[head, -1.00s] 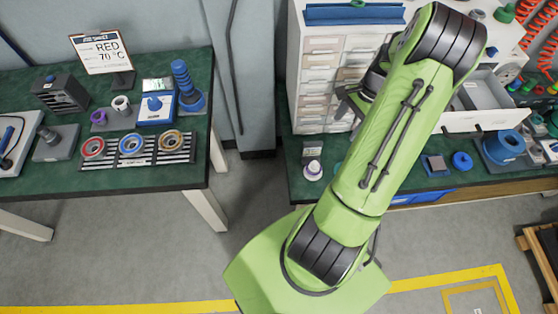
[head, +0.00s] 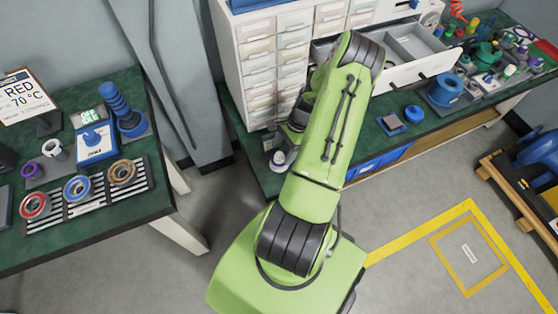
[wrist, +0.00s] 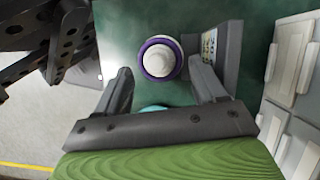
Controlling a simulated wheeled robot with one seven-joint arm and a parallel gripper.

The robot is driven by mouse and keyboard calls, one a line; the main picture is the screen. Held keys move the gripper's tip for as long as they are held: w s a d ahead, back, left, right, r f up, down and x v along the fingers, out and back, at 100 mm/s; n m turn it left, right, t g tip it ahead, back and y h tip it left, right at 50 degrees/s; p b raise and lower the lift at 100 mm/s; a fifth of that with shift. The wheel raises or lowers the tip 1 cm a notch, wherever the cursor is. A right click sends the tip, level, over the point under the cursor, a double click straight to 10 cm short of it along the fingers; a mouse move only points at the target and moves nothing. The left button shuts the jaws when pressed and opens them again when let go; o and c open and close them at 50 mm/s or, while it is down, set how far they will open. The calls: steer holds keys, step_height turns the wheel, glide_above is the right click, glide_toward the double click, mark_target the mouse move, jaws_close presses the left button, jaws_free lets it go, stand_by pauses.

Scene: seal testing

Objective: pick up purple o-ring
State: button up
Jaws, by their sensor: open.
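The purple o-ring (wrist: 147,62) sits around a white round post (wrist: 161,54) on the green bench top in the wrist view. In the head view the white post (head: 279,157) stands at the bench's left end, with a thin purple band low on it. My gripper (wrist: 159,68) is open and empty. In the wrist view its two dark fingers point toward the post, one on each side of it in the picture. I cannot tell how far the fingertips are from the ring. In the head view my arm hides most of the gripper.
A dark upright plate (wrist: 227,55) stands close to the right finger. The white drawer cabinet (head: 243,65) stands close to the gripper, with an open drawer (head: 420,66) to the right. Another table (head: 110,215) at the left carries colored rings. A teal thing (wrist: 153,108) is partly hidden by my gripper.

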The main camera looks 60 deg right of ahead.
steer(key=shift+x, duration=1)
steer(key=shift+r, duration=0.1)
steer(key=c, duration=0.9)
steer(key=shift+r+p, duration=4.5)
steer(key=shift+r, duration=4)
